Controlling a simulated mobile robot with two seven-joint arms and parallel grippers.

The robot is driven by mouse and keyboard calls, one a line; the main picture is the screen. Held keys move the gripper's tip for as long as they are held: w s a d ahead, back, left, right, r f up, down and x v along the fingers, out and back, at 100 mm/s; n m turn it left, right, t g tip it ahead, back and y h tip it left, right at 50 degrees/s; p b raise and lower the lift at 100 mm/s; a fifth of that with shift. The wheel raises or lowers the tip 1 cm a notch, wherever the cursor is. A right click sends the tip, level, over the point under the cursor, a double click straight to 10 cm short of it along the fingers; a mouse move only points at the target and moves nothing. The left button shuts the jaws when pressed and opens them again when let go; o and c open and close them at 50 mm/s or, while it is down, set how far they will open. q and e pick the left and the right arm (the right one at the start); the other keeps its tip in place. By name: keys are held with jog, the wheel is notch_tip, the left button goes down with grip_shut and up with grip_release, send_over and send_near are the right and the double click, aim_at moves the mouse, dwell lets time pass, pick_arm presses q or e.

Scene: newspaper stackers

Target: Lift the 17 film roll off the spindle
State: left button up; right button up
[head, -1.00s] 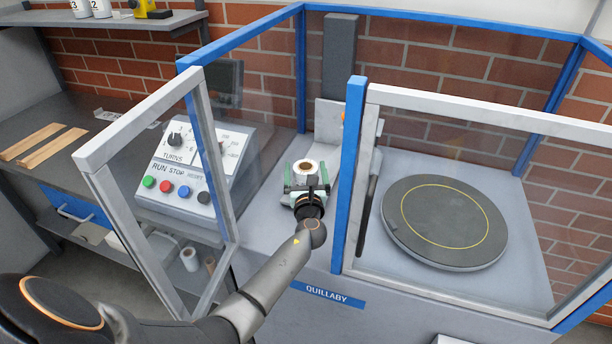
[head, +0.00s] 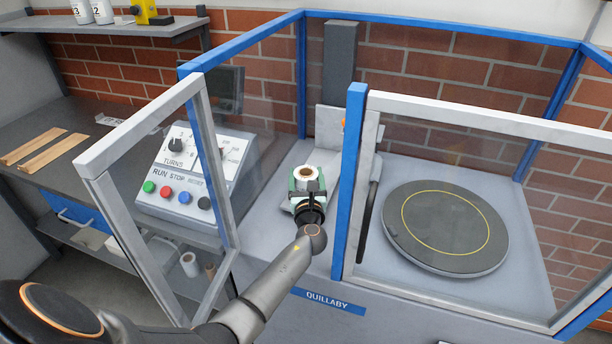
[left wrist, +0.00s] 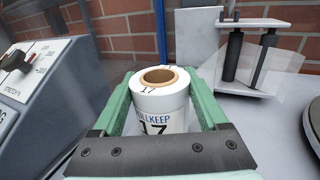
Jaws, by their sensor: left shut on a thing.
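The 17 film roll (left wrist: 158,100) is white with a brown core, upright, with "17" on its front and top. My left gripper (head: 307,185) is shut on it inside the machine. In the left wrist view its green jaws (left wrist: 160,105) flank the roll on both sides. The roll's top also shows in the head view (head: 307,172). The roll's underside and the spindle are hidden, so I cannot tell whether they are apart. My right gripper is not in view.
A blue post (head: 350,180) and clear panels stand right of my left arm. An open door frame (head: 105,220) is on the left. A control box (head: 180,175) stands behind it. A round turntable (head: 446,227) lies at right. The carriage's dark rollers (left wrist: 233,55) stand near the roll.

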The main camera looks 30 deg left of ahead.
pick_arm(q)
jog(key=shift+c, duration=0.4)
notch_tip(320, 180, up, 5)
jog(key=p, duration=0.5)
jog(key=shift+r, duration=0.15)
jog(key=shift+r+p, duration=0.45)
jog(key=shift+r, duration=1.95)
jog(key=shift+s, duration=0.1)
